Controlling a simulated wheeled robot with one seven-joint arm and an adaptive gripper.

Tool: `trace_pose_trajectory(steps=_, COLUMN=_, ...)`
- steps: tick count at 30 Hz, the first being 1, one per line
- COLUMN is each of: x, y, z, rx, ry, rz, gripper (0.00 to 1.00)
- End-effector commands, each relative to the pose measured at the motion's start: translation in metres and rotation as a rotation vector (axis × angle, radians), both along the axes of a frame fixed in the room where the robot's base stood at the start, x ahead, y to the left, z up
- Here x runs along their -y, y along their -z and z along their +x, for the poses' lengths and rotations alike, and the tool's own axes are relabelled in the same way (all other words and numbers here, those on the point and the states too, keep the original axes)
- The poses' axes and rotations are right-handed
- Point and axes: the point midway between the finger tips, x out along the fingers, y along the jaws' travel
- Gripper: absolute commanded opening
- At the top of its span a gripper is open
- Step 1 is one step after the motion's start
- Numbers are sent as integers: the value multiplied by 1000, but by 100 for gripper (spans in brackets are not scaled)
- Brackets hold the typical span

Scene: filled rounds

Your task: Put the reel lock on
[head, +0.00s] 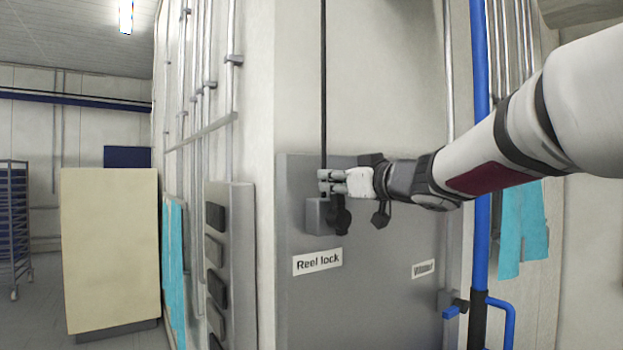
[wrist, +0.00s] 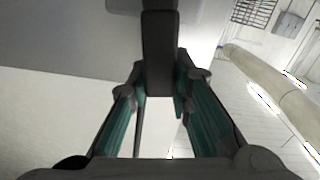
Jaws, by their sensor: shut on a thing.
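The grey panel (head: 375,295) carries a white label (head: 318,262) reading "Reel lock". Above the label is a small grey box (head: 318,216) with a dark lever part (head: 340,216) beside it, just under my gripper (head: 328,182). In the wrist view my gripper (wrist: 160,75) has its teal-padded fingers on both sides of a dark bar-shaped lever (wrist: 158,45), shut on it. The gripper hides part of the lever in the head view, so its exact angle is hard to tell.
A second dark lever (head: 381,215) hangs to the right, above another label (head: 423,268) too small to read surely. A thin dark vertical line (head: 323,80) runs above the gripper. A blue pipe (head: 481,230) stands right of the panel. A cream cabinet (head: 110,245) stands left.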

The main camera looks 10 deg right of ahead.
Motion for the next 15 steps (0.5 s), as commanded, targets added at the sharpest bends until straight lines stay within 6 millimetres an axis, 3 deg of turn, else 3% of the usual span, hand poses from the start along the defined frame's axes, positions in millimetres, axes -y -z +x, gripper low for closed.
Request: trace_pose_trajectory(steps=15, x=-34, y=18, z=-13, rx=181, ry=-1, rz=-440, gripper=0)
